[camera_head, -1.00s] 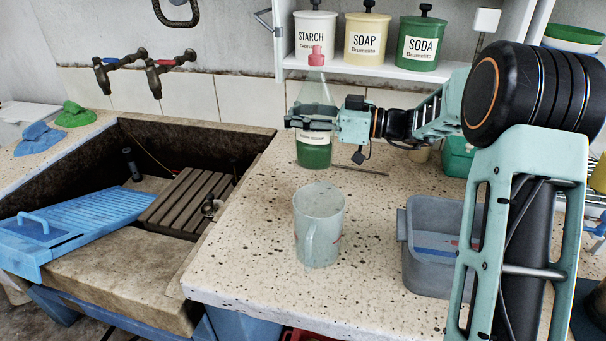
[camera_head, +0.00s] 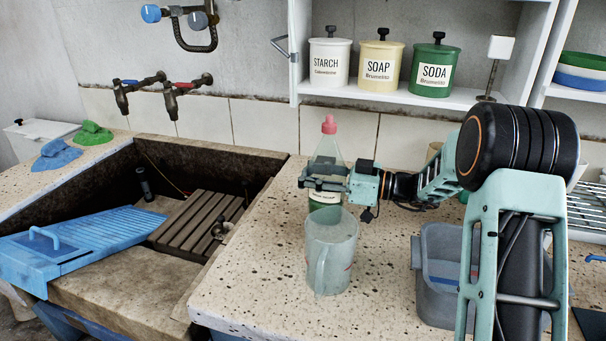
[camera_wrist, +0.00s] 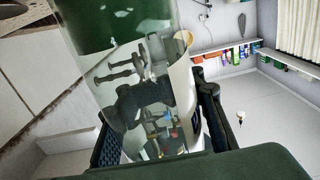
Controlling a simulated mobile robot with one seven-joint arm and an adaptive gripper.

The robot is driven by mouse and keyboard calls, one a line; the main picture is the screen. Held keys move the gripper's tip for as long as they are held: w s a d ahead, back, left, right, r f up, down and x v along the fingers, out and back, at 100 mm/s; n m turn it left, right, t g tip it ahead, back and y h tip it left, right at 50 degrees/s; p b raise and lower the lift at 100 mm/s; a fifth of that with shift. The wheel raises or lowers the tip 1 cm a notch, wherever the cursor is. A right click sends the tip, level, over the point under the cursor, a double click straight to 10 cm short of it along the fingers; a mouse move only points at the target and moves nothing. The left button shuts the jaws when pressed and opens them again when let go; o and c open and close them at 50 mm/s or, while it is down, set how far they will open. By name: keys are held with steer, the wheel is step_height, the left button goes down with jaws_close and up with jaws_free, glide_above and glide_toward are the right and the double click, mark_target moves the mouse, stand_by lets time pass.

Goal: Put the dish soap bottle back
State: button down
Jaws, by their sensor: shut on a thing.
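The dish soap bottle (camera_head: 328,152) is clear with a red cap, a pale label and green liquid. It stands upright in my gripper (camera_head: 322,180) above the back part of the speckled counter. The gripper is shut around the bottle's body. The bottle's base is hidden behind a translucent jug (camera_head: 331,255), so I cannot tell if it touches the counter. In the wrist view the bottle (camera_wrist: 135,75) fills the space between the dark fingers, with green liquid showing at the top of the picture.
The jug stands close in front of the bottle. A grey tub (camera_head: 436,285) sits to the right. The stone trough with a blue washboard (camera_head: 90,240) lies to the left. A shelf (camera_head: 400,95) with several canisters hangs behind. Counter (camera_head: 250,265) left of the jug is clear.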

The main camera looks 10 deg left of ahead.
steer(key=c, duration=1.2)
jaws_free()
steer(key=d, duration=0.4)
steer(key=s+d, duration=0.1)
steer(key=d, duration=0.3)
steer(key=s+d+p, duration=0.1)
steer(key=d, duration=0.3)
steer(key=shift+s+r, duration=0.15)
steer(key=shift+a, duration=0.1)
